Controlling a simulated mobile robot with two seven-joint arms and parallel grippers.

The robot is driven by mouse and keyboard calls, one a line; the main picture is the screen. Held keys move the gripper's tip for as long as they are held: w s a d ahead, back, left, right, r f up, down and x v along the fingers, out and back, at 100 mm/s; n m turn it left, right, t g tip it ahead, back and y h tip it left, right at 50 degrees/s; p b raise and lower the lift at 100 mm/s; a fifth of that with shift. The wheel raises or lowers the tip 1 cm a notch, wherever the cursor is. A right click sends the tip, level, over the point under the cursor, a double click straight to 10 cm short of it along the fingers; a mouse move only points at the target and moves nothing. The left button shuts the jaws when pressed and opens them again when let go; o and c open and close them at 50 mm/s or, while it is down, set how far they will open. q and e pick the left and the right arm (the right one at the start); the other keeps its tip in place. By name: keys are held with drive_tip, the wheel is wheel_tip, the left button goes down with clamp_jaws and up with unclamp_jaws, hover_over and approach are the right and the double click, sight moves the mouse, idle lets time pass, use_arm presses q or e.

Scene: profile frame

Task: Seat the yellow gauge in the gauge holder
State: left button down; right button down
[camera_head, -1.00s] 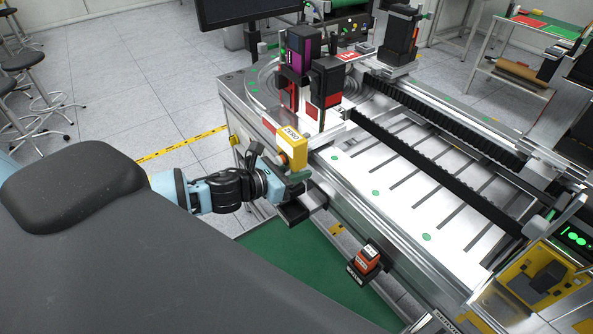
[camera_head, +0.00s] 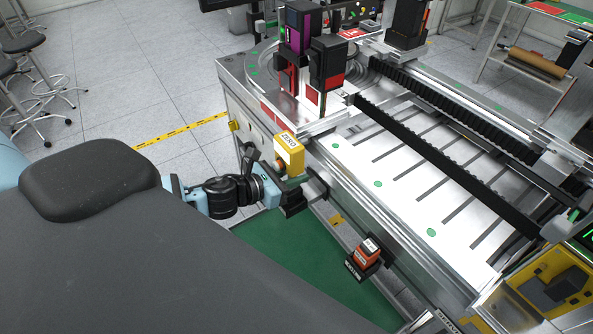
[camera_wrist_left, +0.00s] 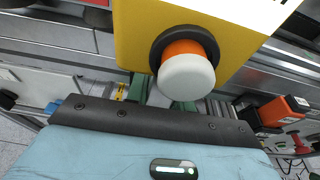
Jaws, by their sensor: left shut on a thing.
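The yellow gauge (camera_head: 289,152), a block with a white label reading ZERO, is upright at the machine's front side in the head view. My left gripper (camera_head: 291,179) is shut on it from below. The gauge also fills the top of the left wrist view (camera_wrist_left: 225,35), with an orange and white knob (camera_wrist_left: 187,72) facing the camera. Parts of the green finger pads (camera_wrist_left: 140,88) show below it. A dark bracket, seemingly the gauge holder (camera_head: 293,207), projects from the machine just below the gripper. Whether they touch is unclear. My right gripper is out of view.
An orange block (camera_head: 367,251) sits in a black labelled holder on the machine's front, to the right. Black and red units (camera_head: 327,75) stand on the machine behind the gauge. Green floor (camera_head: 300,265) lies below.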

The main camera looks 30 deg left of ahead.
use_arm(q)
drive_tip(key=shift+r, duration=0.15)
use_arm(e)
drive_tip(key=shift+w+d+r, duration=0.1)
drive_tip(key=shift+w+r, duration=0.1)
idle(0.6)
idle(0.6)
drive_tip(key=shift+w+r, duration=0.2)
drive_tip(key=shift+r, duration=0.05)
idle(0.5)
use_arm(q)
drive_tip(key=shift+p, duration=0.35)
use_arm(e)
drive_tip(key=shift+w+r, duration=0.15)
use_arm(q)
drive_tip(key=shift+f, duration=0.3)
drive_tip(key=shift+f+b, duration=0.45)
drive_tip(key=shift+f, duration=0.2)
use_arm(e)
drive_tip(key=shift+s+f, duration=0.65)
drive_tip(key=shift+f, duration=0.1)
